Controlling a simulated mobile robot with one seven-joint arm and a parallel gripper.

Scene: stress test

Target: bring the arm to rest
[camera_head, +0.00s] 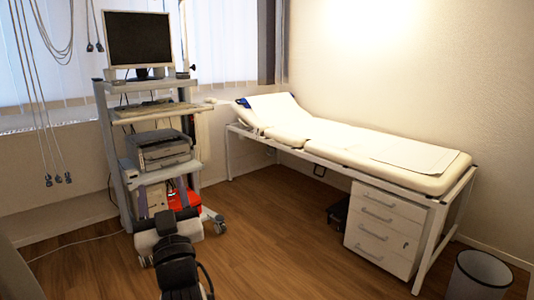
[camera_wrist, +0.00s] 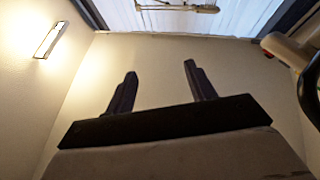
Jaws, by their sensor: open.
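My gripper (camera_wrist: 160,68) shows in the wrist view with its two dark fingers spread well apart. It is open, and nothing is between the fingers. Behind them is only a plain beige surface. In the head view my black and white arm stands at the bottom, left of centre, in front of the equipment cart. I cannot make out the fingers in that view.
A wheeled cart (camera_head: 116,185) with a monitor (camera_head: 138,39) and printer (camera_head: 160,149) stands close behind my arm. A padded examination couch (camera_head: 330,137), a white drawer unit (camera_head: 383,229) and a bin (camera_head: 478,277) are at right. Wooden floor (camera_head: 275,240) between is clear.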

